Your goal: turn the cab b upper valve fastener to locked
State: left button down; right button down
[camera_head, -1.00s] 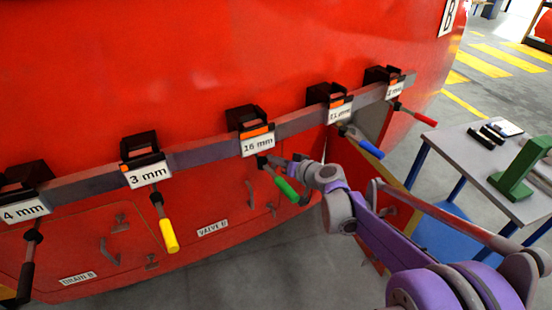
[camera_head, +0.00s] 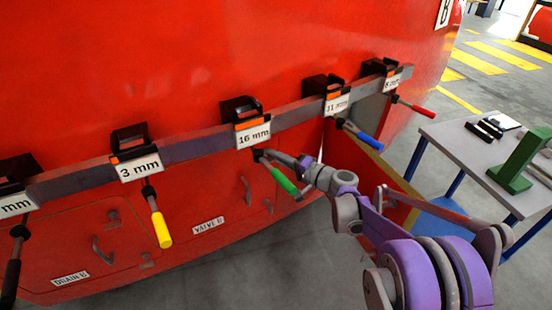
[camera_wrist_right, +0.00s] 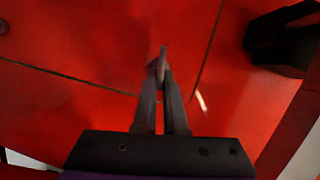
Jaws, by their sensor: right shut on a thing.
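The red VALVE B panel (camera_head: 218,207) is on the lower part of the red cab side, with its label (camera_head: 208,225) at the bottom. My right gripper (camera_wrist_right: 162,80) is shut on a small grey fastener tab (camera_wrist_right: 163,54), in front of the red surface in the right wrist view. The tab stands roughly upright in that picture, close to dark panel seams. In the head view my right gripper (camera_head: 266,156) is at the panel's upper edge, under the rail and behind the green-handled clamp; the fastener cannot be made out there. My left gripper is not in view.
A grey rail (camera_head: 195,148) with several labelled clamps crosses the cab above the panel. The green clamp handle (camera_head: 284,181) hangs close to my right wrist. A black clamp part (camera_wrist_right: 275,45) shows at right in the wrist view. A table (camera_head: 465,160) stands at right.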

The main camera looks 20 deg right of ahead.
jog(key=shift+f+m+t+y+b, duration=0.3)
jog(key=shift+m+t+b, duration=0.15)
jog(key=shift+m, duration=0.55)
jog(key=shift+r, duration=0.1)
jog(key=c, duration=1)
grip_release()
notch_tip(320, 180, up, 9)
jog(key=shift+s+r+p, duration=0.1)
jog(key=shift+p, duration=0.4)
jog(key=shift+r, duration=0.4)
